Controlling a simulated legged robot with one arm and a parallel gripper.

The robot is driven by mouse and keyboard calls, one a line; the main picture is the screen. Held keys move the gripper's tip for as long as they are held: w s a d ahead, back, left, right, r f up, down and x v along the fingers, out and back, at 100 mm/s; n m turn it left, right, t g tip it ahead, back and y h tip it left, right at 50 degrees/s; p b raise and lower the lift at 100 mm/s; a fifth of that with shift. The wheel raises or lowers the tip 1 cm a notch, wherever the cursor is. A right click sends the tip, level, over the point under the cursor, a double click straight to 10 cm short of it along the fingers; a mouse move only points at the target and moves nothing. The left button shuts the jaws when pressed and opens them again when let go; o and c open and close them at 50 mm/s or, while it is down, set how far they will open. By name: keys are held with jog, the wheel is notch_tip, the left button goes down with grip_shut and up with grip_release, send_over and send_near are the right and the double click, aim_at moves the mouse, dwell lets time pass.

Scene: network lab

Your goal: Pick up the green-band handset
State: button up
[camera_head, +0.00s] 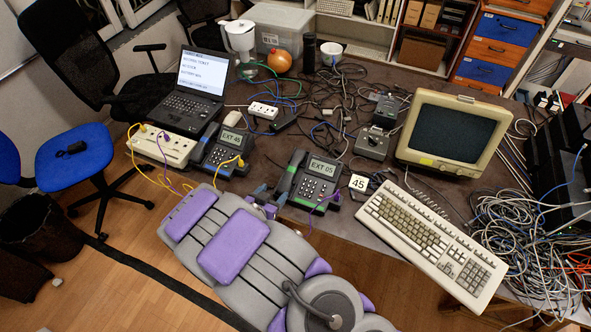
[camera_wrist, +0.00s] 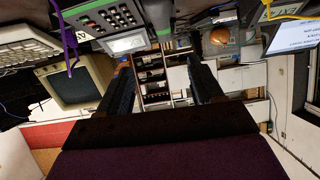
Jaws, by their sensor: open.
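A dark desk phone (camera_head: 318,181) labelled EXT 05 stands near the desk's front edge. Its black handset (camera_head: 290,172) lies along its left side, with a green patch near its lower end. In the wrist view, which is upside down, this phone (camera_wrist: 108,17) is at the top; its handset (camera_wrist: 157,14) shows a green band. My gripper (camera_wrist: 160,64) is open and empty, its two dark fingers apart below the handset in that view. In the head view my gripper (camera_head: 268,196) is at the desk edge by the handset's lower end, partly hidden by my arm.
A second phone (camera_head: 222,151) stands to the left, next to a power box (camera_head: 162,144) and laptop (camera_head: 188,90). A keyboard (camera_head: 430,240) and monitor (camera_head: 455,130) stand to the right. A tag marked 45 (camera_head: 358,183) is close to the EXT 05 phone. Loose cables cover the desk behind.

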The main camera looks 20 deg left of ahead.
jog(key=a+f, duration=0.2)
jog(key=a, duration=0.1)
jog(key=b, duration=0.2)
send_near(288, 175)
jog(key=w+d, duration=0.1)
jog(key=w, duration=0.1)
jog(key=shift+t+h, duration=0.3)
jog(key=w, duration=0.1)
jog(key=w+a+f, duration=0.2)
jog(key=shift+w+f+b, duration=0.15)
jog(key=shift+w+b, duration=0.2)
jog(key=w+d+f, duration=0.1)
jog(key=w, duration=0.1)
jog(key=w+d+f+b, duration=0.1)
jog(key=shift+w+d+f+b, duration=0.2)
jog(key=shift+w+d+b, duration=0.1)
jog(key=shift+w+d, duration=0.1)
jog(key=shift+w, duration=0.25)
jog(key=shift+a+r, duration=0.2)
jog(key=shift+a+f, duration=0.15)
jog(key=shift+a, duration=0.4)
jog(key=shift+s+a, duration=0.1)
jog(key=shift+a, duration=0.05)
jog(key=shift+c, duration=0.7)
jog(key=shift+d, duration=0.55)
jog(key=c, duration=0.9)
jog(key=shift+s+a, duration=0.1)
jog(key=shift+a, duration=0.2)
jog(key=shift+c, duration=0.3)
